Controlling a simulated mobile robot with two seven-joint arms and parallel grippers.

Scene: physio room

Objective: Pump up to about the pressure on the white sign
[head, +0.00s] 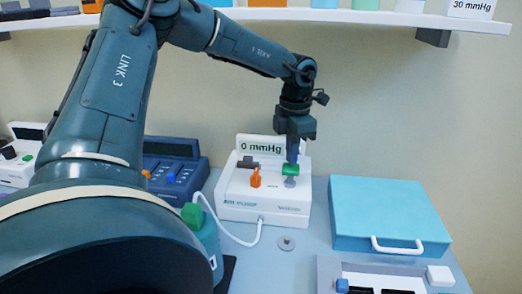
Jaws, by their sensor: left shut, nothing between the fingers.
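The white sign (470,5) stands on the shelf at the upper right and reads 30 mmHg. The white pump device (262,210) sits on the table, and its display (262,147) reads 0 mmHg. On its top are a green-capped grey plunger or knob (290,170), an orange knob (256,178) and a dark grey part (247,163). My left gripper (292,157) is shut and empty, pointing down right at the green cap; I cannot tell whether it touches. A white hose (232,236) runs from the device to the left. My right gripper is out of view.
A teal bottle with a green cap (193,216) stands left of the device, partly behind my arm. A dark blue console (172,172) is behind it. A light blue case (385,215) with a white handle lies right. A grey tray (327,275) is in front.

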